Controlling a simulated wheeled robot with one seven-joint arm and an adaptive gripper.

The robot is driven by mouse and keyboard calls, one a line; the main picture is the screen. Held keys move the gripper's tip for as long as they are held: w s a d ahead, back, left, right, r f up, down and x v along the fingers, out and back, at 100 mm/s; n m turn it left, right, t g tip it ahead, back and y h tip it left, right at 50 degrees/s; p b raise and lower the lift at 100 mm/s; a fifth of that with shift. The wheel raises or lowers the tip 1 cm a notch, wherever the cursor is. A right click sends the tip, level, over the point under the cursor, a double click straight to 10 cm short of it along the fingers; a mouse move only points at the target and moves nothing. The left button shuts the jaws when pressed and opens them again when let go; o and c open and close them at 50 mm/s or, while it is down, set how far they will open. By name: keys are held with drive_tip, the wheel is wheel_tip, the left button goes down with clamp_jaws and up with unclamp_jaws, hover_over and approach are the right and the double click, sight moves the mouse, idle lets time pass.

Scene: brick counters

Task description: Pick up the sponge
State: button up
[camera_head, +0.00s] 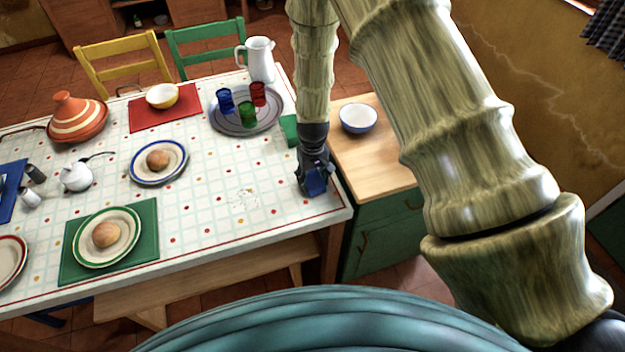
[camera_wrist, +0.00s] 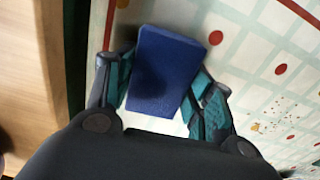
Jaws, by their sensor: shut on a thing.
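A blue block-shaped sponge (camera_wrist: 162,70) sits between the fingers of my gripper (camera_wrist: 160,95) in the wrist view. The fingers press on its two opposite sides, so my gripper is shut on it. In the head view, my gripper (camera_head: 315,185) is at the right end of the table, close to its edge, and the blue sponge (camera_head: 317,183) shows partly among the fingers. The tablecloth lies beneath it; I cannot tell whether the sponge touches the cloth.
A wooden-topped green cabinet (camera_head: 375,160) with a blue bowl (camera_head: 358,118) stands right of the table. A tray (camera_head: 232,127) holds coloured glasses, near a white pitcher (camera_head: 260,60). The cloth left of my gripper is clear apart from crumbs (camera_head: 243,199).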

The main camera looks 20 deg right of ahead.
sight(313, 178)
drive_tip(key=shift+r, duration=0.15)
drive_tip(key=shift+r+b, duration=0.45)
drive_tip(key=shift+r, duration=0.15)
drive_tip(key=shift+r+b, duration=0.45)
drive_tip(key=shift+r, duration=0.45)
drive_tip(key=s+a+b, duration=0.1)
drive_tip(key=s+a, duration=0.2)
drive_tip(key=s+a+r+b, duration=0.1)
drive_tip(key=s+a, duration=0.3)
drive_tip(key=s+a+b, duration=0.2)
drive_tip(key=s+a, duration=0.2)
drive_tip(key=shift+s+a+r, duration=0.15)
drive_tip(key=shift+s+r, duration=0.05)
drive_tip(key=shift+r, duration=0.15)
drive_tip(key=shift+o, duration=1.4)
drive_tip(key=c, duration=0.4)
